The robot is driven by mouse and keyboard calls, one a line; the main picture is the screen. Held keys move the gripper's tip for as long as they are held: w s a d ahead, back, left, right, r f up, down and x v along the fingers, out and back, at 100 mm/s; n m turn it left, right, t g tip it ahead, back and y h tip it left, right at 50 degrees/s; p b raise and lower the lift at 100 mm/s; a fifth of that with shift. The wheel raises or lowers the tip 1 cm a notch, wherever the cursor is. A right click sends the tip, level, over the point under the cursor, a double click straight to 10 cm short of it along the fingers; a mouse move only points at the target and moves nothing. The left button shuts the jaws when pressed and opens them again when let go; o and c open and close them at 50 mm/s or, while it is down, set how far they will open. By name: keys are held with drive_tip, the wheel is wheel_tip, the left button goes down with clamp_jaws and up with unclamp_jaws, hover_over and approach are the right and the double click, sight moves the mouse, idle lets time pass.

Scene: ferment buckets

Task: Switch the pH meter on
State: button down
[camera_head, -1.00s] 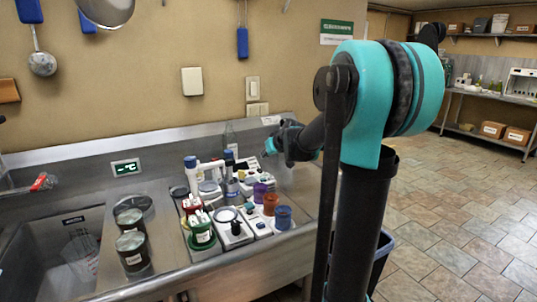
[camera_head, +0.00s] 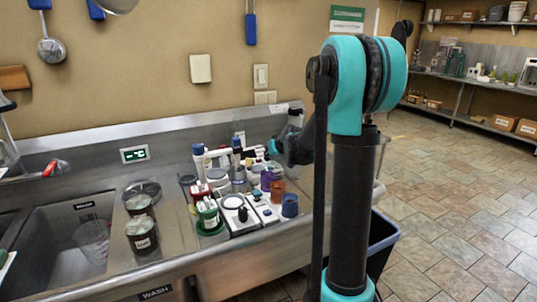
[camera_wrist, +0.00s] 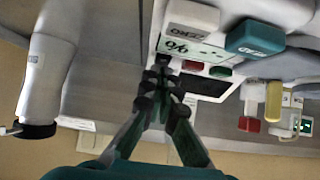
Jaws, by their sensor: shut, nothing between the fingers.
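In the wrist view my gripper (camera_wrist: 160,68) is shut and empty, its fingertips close to a pale instrument (camera_wrist: 160,28). That instrument has a white ZERO key (camera_wrist: 190,22), a teal key (camera_wrist: 255,38), small red (camera_wrist: 192,66) and green (camera_wrist: 220,71) buttons, and a dark screen (camera_wrist: 200,85). The fingertips lie left of the red button; I cannot tell whether they touch the panel. I cannot read a pH meter label on it. In the head view my gripper (camera_head: 272,148) is over the back right of the crowded sink-side counter, where small instruments are partly hidden.
In the wrist view a white bottle (camera_wrist: 45,85) stands left, and red (camera_wrist: 249,124) and yellow (camera_wrist: 273,100) keys show right. In the head view a green jar (camera_head: 208,215), an orange cup (camera_head: 277,189) and a blue cup (camera_head: 290,205) crowd the counter.

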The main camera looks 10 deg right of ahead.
drive_tip(key=shift+w+a+f+g, duration=0.1)
drive_tip(key=shift+w+f+g, duration=0.05)
drive_tip(key=shift+g, duration=0.15)
drive_tip(key=shift+f+g+h, duration=0.1)
drive_tip(key=shift+g+h, duration=0.2)
drive_tip(key=shift+g, duration=0.5)
drive_tip(key=shift+w, duration=0.15)
drive_tip(key=shift+a, duration=0.1)
